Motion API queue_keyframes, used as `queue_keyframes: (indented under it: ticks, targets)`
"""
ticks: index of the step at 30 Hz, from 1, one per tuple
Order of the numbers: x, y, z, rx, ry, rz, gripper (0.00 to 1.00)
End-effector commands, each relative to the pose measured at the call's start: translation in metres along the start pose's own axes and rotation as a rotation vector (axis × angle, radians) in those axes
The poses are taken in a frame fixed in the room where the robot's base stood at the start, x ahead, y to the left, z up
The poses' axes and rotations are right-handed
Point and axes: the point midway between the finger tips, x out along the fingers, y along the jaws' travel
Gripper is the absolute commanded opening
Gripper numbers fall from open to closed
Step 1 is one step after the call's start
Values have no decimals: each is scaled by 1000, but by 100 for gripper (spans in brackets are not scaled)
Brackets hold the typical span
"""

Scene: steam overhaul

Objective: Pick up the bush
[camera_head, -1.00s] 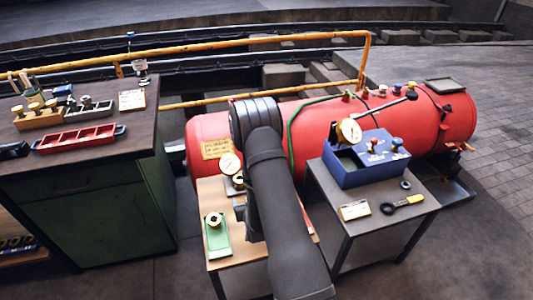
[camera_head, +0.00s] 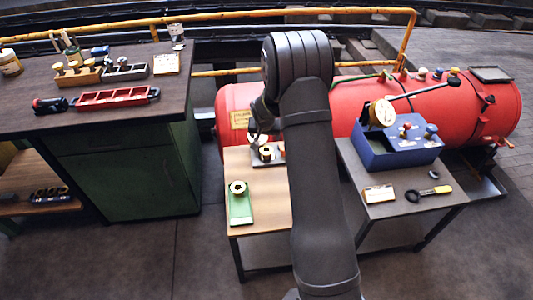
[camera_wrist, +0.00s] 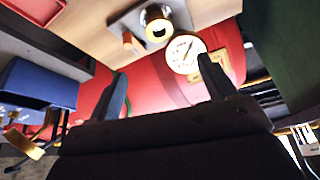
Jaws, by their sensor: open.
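A brass, ring-like bush (camera_head: 267,152) stands on a grey plate on the small wooden-topped table. It also shows near the top of the wrist view (camera_wrist: 155,25), beside a copper-coloured cylinder (camera_wrist: 132,42). A second brass ring-shaped piece (camera_head: 238,187) sits on a green tray (camera_head: 241,211) on the same table. I cannot tell which is the bush meant. In the head view my arm hides most of the gripper and part of the table.
A round gauge (camera_wrist: 185,52) stands close to the plate. The red boiler (camera_head: 345,112) lies behind the tables. A blue box (camera_head: 395,155) with a gauge and a lever, a card and a spanner are on the right table. The left workbench (camera_head: 120,125) holds a red tray (camera_head: 115,98).

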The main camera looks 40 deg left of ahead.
Motion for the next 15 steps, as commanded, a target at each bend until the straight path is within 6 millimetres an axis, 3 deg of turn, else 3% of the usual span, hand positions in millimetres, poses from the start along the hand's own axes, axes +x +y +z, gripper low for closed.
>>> queue_keyframes:
  ticks: [5, 15]
  targets:
    - [-8, 3, -5, 14, -30, 32, 77]
    - [46, 5, -2, 14, -34, 33, 77]
